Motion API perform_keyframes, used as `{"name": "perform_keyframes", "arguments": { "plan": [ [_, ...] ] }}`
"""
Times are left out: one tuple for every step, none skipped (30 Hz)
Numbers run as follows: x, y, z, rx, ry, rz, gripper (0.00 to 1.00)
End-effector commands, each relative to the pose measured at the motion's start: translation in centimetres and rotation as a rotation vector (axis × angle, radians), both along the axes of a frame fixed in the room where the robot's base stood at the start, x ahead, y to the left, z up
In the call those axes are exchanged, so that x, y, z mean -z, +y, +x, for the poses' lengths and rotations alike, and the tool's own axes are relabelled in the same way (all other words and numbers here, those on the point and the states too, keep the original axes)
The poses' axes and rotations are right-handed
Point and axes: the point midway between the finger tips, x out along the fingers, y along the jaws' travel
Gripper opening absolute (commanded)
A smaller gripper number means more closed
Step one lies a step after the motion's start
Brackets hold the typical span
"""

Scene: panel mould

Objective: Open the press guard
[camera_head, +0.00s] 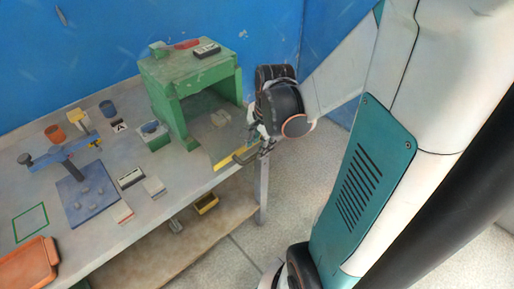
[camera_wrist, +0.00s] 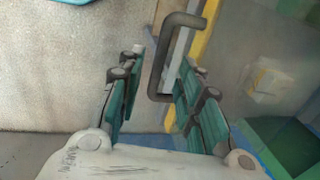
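The green press (camera_head: 160,68) stands at the back right of the bench. Its guard is a see-through panel with a yellow edge strip (camera_head: 222,164), low at the press's front right. A dark bar handle (camera_head: 246,155) is on the guard. In the wrist view the handle (camera_wrist: 158,60) is a dark U-shape beside the yellow strip (camera_wrist: 204,35). My gripper (camera_head: 262,145) is at the handle. In the wrist view my gripper (camera_wrist: 160,75) has its fingers apart, the handle between them, nearer the right finger. I cannot tell whether that finger touches it.
A red-handled tool (camera_head: 187,44) and a dark block (camera_head: 207,50) lie on top of the press. A blue clamp-like fixture (camera_head: 60,153), cups and small boxes cover the bench's left. A yellow bin (camera_head: 207,204) sits on the lower shelf. Open floor lies in front.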

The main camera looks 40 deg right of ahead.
Motion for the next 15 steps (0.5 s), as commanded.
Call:
{"name": "perform_keyframes", "arguments": {
  "plan": [
    [-0.6, 0.0, -0.2, 0.0, 0.0, 0.0, 0.33],
    [-0.9, 0.0, -0.2, 0.001, 0.0, 0.0, 0.33],
    [-1.4, 0.0, -0.3, 0.001, 0.0, 0.0, 0.33],
    [-1.7, 0.0, -0.4, 0.001, 0.0, 0.0, 0.33],
    [-2.0, 0.0, -0.4, 0.001, 0.0, 0.0, 0.33],
    [-2.3, 0.0, -0.5, 0.0, 0.0, 0.0, 0.33],
    [-2.6, 0.0, -0.6, 0.0, 0.0, 0.0, 0.33],
    [-2.8, 0.0, -0.6, 0.0, 0.0, 0.0, 0.33],
    [-3.1, 0.0, -0.7, 0.0, 0.0, 0.0, 0.33],
    [-3.3, 0.0, -0.7, 0.0, 0.0, 0.0, 0.33],
    [-3.4, 0.1, -0.8, 0.0, 0.0, 0.0, 0.33],
    [-3.6, 0.1, -0.9, 0.0, 0.0, 0.0, 0.33],
    [-3.7, 0.1, -0.9, 0.0, 0.0, 0.0, 0.33],
    [-3.8, 0.1, -0.9, -0.001, 0.0, 0.0, 0.33],
    [-3.8, 0.1, -1.0, -0.001, 0.0, 0.0, 0.33]
  ]
}}
